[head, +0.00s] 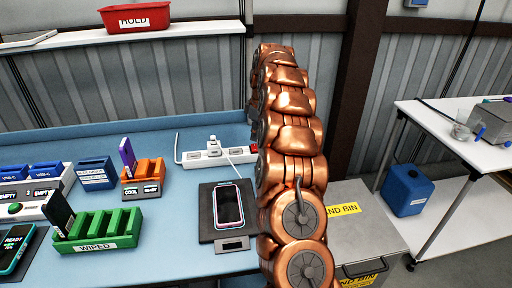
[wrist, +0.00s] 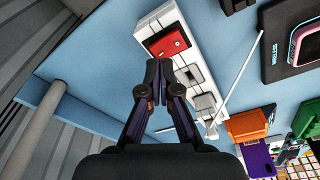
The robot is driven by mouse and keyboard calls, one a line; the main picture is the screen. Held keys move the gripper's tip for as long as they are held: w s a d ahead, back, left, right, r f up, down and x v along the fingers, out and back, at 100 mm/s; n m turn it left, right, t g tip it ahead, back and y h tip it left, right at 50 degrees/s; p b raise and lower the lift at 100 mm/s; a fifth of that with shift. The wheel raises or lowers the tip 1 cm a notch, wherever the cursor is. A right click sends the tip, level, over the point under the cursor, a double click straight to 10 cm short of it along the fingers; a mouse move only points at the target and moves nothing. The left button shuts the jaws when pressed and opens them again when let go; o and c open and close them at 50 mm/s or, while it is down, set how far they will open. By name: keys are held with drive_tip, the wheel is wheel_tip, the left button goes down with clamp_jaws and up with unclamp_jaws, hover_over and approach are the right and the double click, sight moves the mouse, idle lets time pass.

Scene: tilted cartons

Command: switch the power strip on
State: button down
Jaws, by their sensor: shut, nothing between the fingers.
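The white power strip (head: 203,158) lies at the back of the blue table, its right end close to my copper arm. In the wrist view the strip (wrist: 185,55) runs diagonally, with a red rocker switch (wrist: 167,42) at its upper end and a plug with a white cable in its lower end. My gripper (wrist: 159,66) is shut and empty, its fingertips over the strip just beside the red switch. I cannot tell whether they touch it, nor whether the switch is on. My arm hides the gripper in the head view.
A phone (head: 229,206) lies on a black charging pad (head: 206,223) in front of the strip. Orange (head: 146,177), blue (head: 96,174) and green (head: 97,229) racks stand to the left. A grey bin (head: 345,225) is right of the table. A red HOLD tray (head: 134,18) sits on the shelf above.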

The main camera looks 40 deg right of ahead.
sight(255, 145)
drive_tip(key=shift+f+b, duration=0.6)
drive_tip(key=shift+f, duration=0.65)
idle(1.3)
drive_tip(key=shift+r+p, duration=1.25)
drive_tip(key=shift+r, duration=2.3)
